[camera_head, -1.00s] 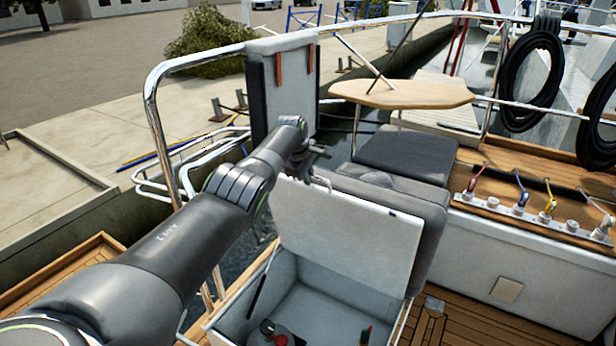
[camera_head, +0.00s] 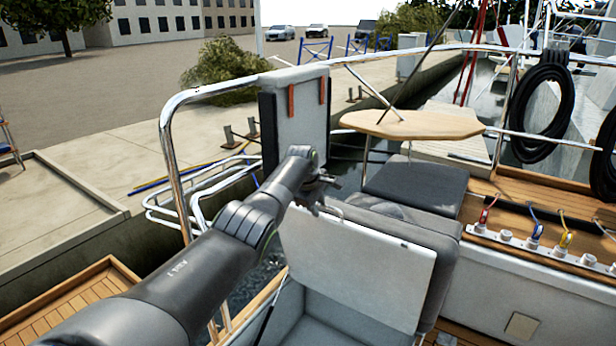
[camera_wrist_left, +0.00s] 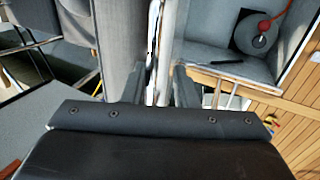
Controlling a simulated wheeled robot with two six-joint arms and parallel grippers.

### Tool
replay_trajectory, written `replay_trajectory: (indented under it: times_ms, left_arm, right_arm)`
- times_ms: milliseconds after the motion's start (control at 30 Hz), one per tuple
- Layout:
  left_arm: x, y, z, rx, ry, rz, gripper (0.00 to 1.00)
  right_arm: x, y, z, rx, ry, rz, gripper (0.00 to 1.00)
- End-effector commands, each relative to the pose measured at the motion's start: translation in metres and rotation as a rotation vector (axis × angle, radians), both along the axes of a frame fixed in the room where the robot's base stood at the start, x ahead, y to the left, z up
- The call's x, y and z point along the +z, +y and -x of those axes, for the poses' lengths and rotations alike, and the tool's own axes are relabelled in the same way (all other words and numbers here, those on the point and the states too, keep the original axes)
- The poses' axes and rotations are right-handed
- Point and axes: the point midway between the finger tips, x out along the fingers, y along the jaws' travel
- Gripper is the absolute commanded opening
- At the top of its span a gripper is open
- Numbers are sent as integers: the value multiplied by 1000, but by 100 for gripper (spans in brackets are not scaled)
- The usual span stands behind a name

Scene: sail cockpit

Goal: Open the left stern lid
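The left stern lid (camera_head: 355,265) is raised and tilted back, its white inner face toward me and its grey cushion (camera_head: 400,214) behind it. The locker (camera_head: 310,325) below is uncovered. My left gripper (camera_head: 320,206) is at the lid's upper left corner. In the left wrist view, the fingers of my left gripper (camera_wrist_left: 160,88) are spread, one on each side of a pale upright edge of the lid (camera_wrist_left: 161,50). No firm grip on it shows. My right gripper is not in view.
A steel rail (camera_head: 168,140) runs around the stern. A grey upright pad (camera_head: 297,110) and a wooden table (camera_head: 415,123) stand behind the lid. A red-topped item (camera_wrist_left: 263,27) lies in the locker.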

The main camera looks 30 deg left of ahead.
Motion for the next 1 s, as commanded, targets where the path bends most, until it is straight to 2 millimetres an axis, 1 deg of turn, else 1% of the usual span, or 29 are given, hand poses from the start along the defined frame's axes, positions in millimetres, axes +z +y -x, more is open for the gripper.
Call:
replay_trajectory:
  times_ms: [33,233,300,467,667,833,1000]
  left_arm:
    - [5,1,2,1,0,-2,25]
    - [19,1,9,-1,-1,-3,25]
    - [25,1,12,-1,-2,-2,25]
    - [42,2,20,-1,-2,-3,25]
    - [70,3,33,-1,-3,-5,25]
    - [105,4,48,0,-5,-4,25]
    - [132,5,60,0,-2,-2,25]
  right_arm:
    - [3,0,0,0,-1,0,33]
    - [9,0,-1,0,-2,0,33]
    - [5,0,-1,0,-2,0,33]
    - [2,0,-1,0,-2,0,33]
    - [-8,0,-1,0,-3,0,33]
    - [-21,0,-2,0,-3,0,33]
    - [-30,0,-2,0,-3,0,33]
